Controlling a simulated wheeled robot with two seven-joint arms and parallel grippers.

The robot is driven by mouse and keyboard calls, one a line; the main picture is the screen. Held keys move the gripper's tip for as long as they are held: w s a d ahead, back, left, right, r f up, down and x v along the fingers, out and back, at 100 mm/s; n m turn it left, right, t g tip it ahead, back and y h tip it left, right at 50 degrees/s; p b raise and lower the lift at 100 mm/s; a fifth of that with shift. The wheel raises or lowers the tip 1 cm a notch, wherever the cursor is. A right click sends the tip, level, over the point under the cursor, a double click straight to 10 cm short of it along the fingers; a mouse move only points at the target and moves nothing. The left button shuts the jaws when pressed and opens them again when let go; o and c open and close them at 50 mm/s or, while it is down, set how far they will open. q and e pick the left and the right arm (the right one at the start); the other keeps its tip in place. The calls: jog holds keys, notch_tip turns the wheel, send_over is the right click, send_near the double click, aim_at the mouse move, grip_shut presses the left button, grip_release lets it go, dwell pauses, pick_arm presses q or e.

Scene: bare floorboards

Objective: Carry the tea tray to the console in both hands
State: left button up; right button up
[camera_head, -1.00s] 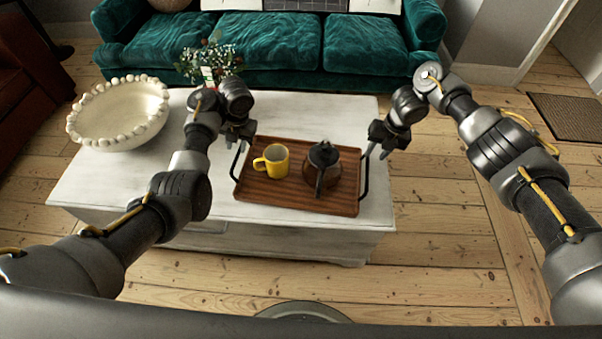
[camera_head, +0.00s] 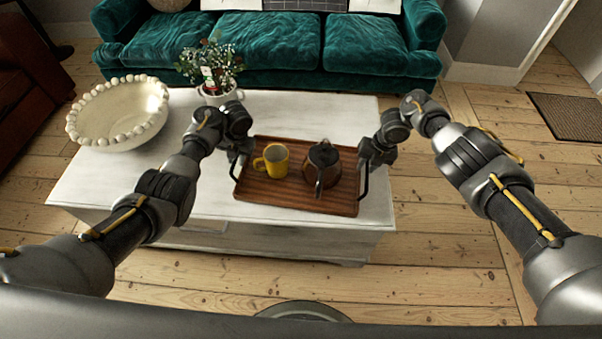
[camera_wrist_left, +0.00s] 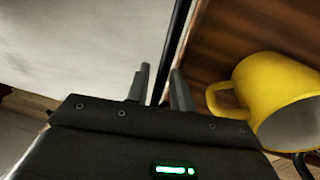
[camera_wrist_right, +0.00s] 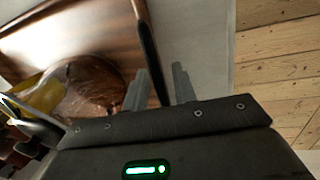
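The brown wooden tea tray (camera_head: 275,195) rests on the white coffee table, with a dark upright handle at each end. A yellow mug (camera_head: 276,161) stands on its left half and a dark teapot (camera_head: 322,168) right of the middle. My left gripper (camera_head: 238,158) is at the left handle; in the left wrist view its open fingers (camera_wrist_left: 160,88) straddle the dark bar (camera_wrist_left: 178,45). My right gripper (camera_head: 366,160) is at the right handle; in the right wrist view its open fingers (camera_wrist_right: 160,88) are either side of the bar (camera_wrist_right: 147,45), with space showing.
A cream beaded bowl (camera_head: 118,115) and a potted plant (camera_head: 212,70) stand on the white table (camera_head: 140,185), left of and behind the tray. A teal sofa (camera_head: 270,45) is behind the table. Bare floorboards (camera_head: 440,230) lie right of it, with a doormat (camera_head: 568,115) farther off.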

pick_arm(q)
grip_shut()
pick_arm(e)
grip_shut()
pick_arm(q)
jog(key=shift+w+r, duration=0.1)
jog(key=shift+r, duration=0.15)
pick_arm(e)
jog(key=shift+w+r, duration=0.1)
jog(key=shift+r, duration=0.1)
